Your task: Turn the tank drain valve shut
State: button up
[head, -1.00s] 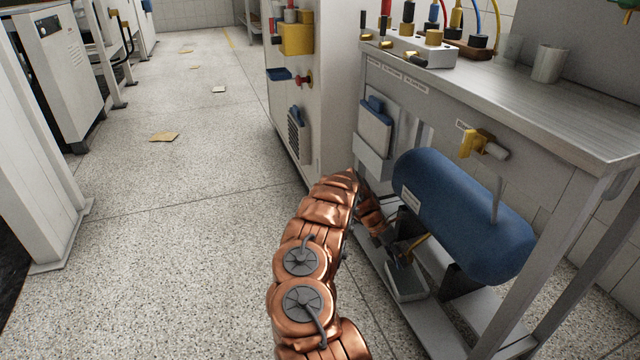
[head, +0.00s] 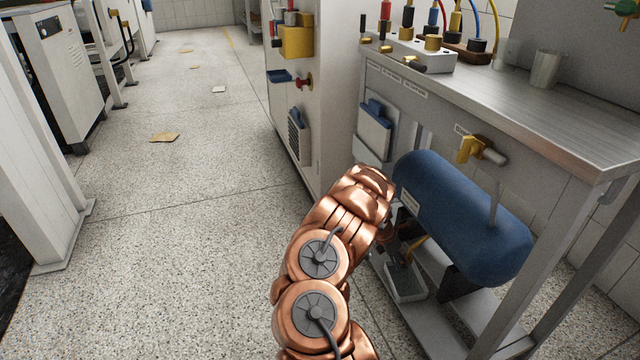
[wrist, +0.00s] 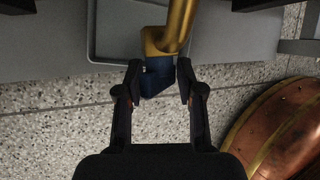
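The blue tank (head: 465,215) lies on its side under the bench. Below it a brass drain pipe (head: 416,243) points down towards a shallow tray (head: 405,281). In the wrist view the brass pipe (wrist: 172,32) ends at a dark blue valve part (wrist: 157,78). My gripper (wrist: 159,74) is open, with one black finger on each side of this blue part. The fingertips are very close to it; I cannot tell if either touches. In the head view my copper arm hides the gripper and most of the valve.
A yellow-handled valve (head: 473,150) sits on the panel above the tank. Bench legs and a lower shelf (head: 470,335) frame the space round the tank. A grey cabinet (head: 335,90) stands to the left. The speckled floor (head: 180,230) is open.

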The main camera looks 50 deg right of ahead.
jog(key=shift+s+r+t+h+p, duration=0.1)
jog(key=shift+t+h+p, duration=0.3)
jog(key=shift+t+p, duration=0.35)
jog(key=shift+a+m+t+p, duration=0.1)
jog(key=shift+m+t+p, duration=0.25)
jog(key=shift+p, duration=0.25)
jog(key=p+v, duration=0.3)
jog(key=v, duration=0.5)
jog(key=w+a+r+n+t, duration=0.2)
jog(key=w+r+n, duration=0.2)
jog(key=w, duration=0.4)
jog(key=w+a+r+n+t+h+p, duration=0.1)
jog(key=w+r+n+t, duration=0.2)
jog(key=w+r, duration=0.3)
jog(key=w+a+r+n+t+h, duration=0.1)
jog(key=w+r+n, duration=0.3)
jog(key=w, duration=0.7)
jog(key=shift+a+r+n+t, duration=0.4)
jog(key=shift+a+t, duration=0.3)
jog(key=shift+a, duration=0.15)
